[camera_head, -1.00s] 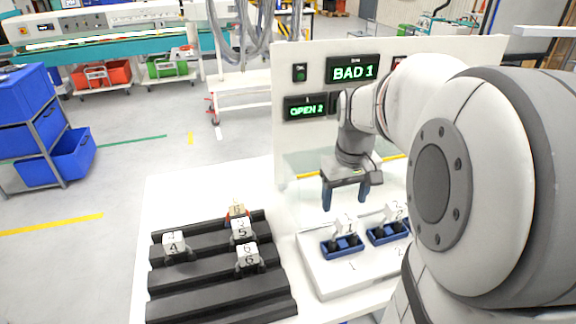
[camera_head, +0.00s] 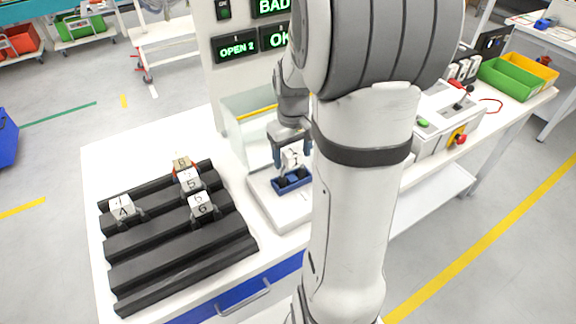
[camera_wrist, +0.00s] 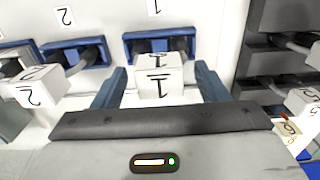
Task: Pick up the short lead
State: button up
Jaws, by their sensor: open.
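A white cable end marked 1 (camera_head: 293,158) stands in a blue socket (camera_head: 292,182) on the white fixture. It shows large in the wrist view (camera_wrist: 160,82), in front of its blue socket (camera_wrist: 160,42). My gripper (camera_wrist: 162,74) is open, with one blue finger on each side of this block; I cannot tell if either touches it. In the head view my gripper (camera_head: 291,152) is down at the block. A second cable end marked 2 (camera_wrist: 38,87) sits left in the wrist view; my arm hides it in the head view. No label names the short lead.
A black ridged rack (camera_head: 175,240) holds cable ends marked 4 (camera_head: 122,208), 5 (camera_head: 191,183) and 6 (camera_head: 201,207), with a tan one (camera_head: 183,165) behind. A panel stands behind the fixture; its display (camera_head: 237,47) reads OPEN 2. The rack's front grooves are empty.

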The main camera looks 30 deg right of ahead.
jog(key=c, duration=1.1)
notch_tip(320, 180, up, 13)
jog(key=shift+f+p, duration=0.15)
jog(key=shift+p, duration=0.6)
jog(key=shift+c, duration=0.3)
jog(key=shift+f, duration=0.1)
